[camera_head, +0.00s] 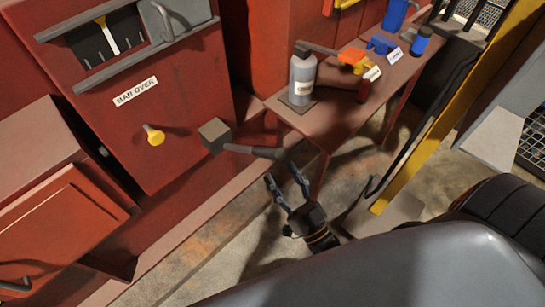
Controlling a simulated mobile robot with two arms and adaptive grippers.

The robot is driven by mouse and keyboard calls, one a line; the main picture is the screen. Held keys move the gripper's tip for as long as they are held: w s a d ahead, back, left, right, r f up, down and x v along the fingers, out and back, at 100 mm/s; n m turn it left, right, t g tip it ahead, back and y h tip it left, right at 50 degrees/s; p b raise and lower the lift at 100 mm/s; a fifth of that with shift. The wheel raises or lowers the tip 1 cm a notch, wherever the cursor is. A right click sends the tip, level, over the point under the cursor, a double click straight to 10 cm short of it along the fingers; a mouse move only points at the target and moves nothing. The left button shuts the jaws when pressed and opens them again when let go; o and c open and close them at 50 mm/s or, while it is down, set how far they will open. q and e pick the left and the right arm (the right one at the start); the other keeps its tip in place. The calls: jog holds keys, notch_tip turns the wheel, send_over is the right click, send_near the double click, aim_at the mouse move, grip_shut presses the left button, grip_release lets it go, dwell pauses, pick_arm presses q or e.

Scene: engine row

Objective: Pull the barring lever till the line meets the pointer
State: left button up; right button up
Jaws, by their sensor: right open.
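The barring lever (252,150) is a dark bar that sticks out to the right from a grey block (213,134) on the red engine side, beside the "BAR OVER" label (135,92). A dark window (88,42) at the upper left shows pale marks and an upright white line (109,38) with a yellow piece (100,20) at its top; which is line and which is pointer I cannot tell. My right gripper (280,171) is open and empty, its fingertips just below the lever's free end, with no clear contact. My left gripper is out of view.
A yellow knob (154,135) stands out left of the block. A red bench (330,117) to the right holds a grey bottle (302,78), an orange-yellow tool (356,60) and blue items. A yellow post (418,152) rises farther right. Bare floor (215,238) lies below the lever.

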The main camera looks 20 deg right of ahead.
jog(key=shift+v, duration=2.3)
